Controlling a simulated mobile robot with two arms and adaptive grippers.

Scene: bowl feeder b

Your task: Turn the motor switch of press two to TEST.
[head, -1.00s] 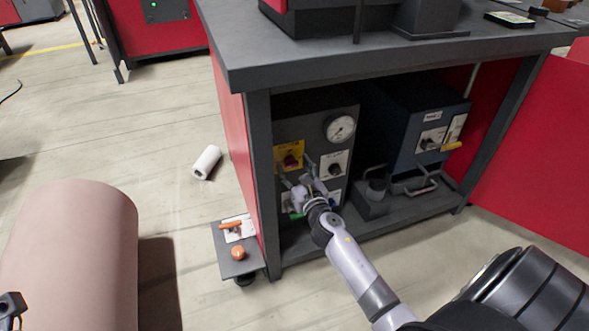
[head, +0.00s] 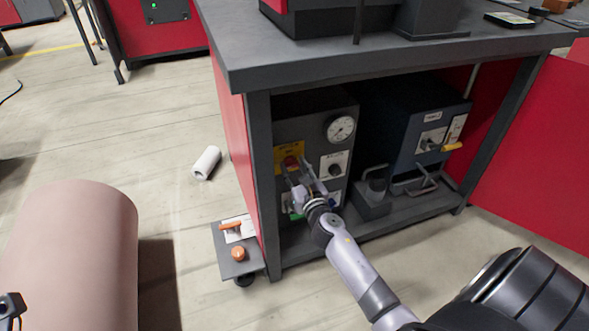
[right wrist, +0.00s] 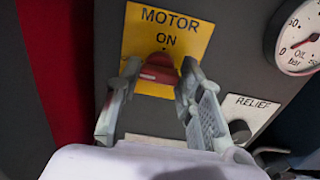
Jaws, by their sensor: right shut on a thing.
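The motor switch is a red knob (right wrist: 160,66) on a yellow plate (right wrist: 180,32) marked MOTOR ON, which is on the dark control box (head: 310,118) under the bench. My right gripper (head: 296,170) is shut on the knob; in the right wrist view its two fingers (right wrist: 158,82) stand on either side of it. They hide the lower part of the plate, so I cannot read any TEST mark. A piece of my left gripper (head: 12,306) shows at the lower left edge, too cut off to tell its state.
A RELIEF knob (head: 334,168) sits right of the switch, below a pressure gauge (head: 340,129). A blue-grey box (head: 425,120) stands further right. The bench leg (head: 262,190) is close on the left. A low pedal unit (head: 238,258) and a white roll (head: 206,162) are on the floor.

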